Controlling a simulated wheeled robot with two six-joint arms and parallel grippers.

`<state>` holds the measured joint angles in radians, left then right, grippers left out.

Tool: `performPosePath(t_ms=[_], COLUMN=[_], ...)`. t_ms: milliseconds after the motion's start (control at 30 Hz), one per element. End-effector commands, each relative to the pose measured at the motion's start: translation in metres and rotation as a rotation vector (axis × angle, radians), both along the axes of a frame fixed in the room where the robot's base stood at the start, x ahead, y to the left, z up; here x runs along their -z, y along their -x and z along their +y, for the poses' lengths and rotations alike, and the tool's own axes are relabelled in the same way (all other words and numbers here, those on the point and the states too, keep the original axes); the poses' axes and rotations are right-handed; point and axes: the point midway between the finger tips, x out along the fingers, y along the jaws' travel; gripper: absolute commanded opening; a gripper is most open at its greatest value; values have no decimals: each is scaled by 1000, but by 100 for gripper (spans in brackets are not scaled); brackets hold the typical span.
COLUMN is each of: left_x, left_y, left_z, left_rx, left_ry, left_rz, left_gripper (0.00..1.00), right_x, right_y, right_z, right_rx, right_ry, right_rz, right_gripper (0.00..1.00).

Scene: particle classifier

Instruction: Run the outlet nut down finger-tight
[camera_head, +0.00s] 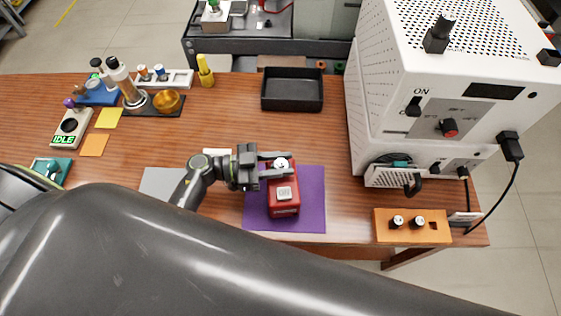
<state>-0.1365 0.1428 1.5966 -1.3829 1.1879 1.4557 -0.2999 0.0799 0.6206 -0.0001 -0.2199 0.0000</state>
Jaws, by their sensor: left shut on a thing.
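A red device (284,211) with a pale square panel on it stands on a purple mat (312,206) at the middle front of the bench. A small whitish round part (281,163) shows at its far end; it appears to be the outlet nut. My left gripper (279,166) comes in from the left, its two fingers on either side of this part and shut on it. The fingers hide part of the nut and the device's far end. Whether the nut is seated cannot be told. My right gripper is not in view.
A large white instrument (407,165) with knobs and a cable stands at right. An orange block (382,235) with two black-and-white knobs is at front right. A black tray (292,107) lies behind the mat. Bottles and small tools crowd the far left. My dark arm covers the foreground.

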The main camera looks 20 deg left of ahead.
Motion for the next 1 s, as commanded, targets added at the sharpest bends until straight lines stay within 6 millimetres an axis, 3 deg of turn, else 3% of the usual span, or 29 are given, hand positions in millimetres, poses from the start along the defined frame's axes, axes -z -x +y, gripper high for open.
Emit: performPosePath(t_ms=[233, 533, 567, 700, 1000], left_x=[-1, 0, 0, 0, 0], left_y=[-1, 0, 0, 0, 0], left_z=[1, 0, 0, 0, 0], left_rx=[108, 118, 118, 117, 117], left_ry=[-1, 0, 0, 0, 0], left_rz=[-1, 0, 0, 0, 0], left_gripper=[8, 8, 33, 51, 51], right_x=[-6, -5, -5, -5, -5], right_y=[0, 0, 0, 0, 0], right_z=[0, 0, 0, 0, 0], right_rx=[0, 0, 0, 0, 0], right_ry=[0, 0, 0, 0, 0], right_rz=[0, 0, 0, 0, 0], right_gripper=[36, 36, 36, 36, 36])
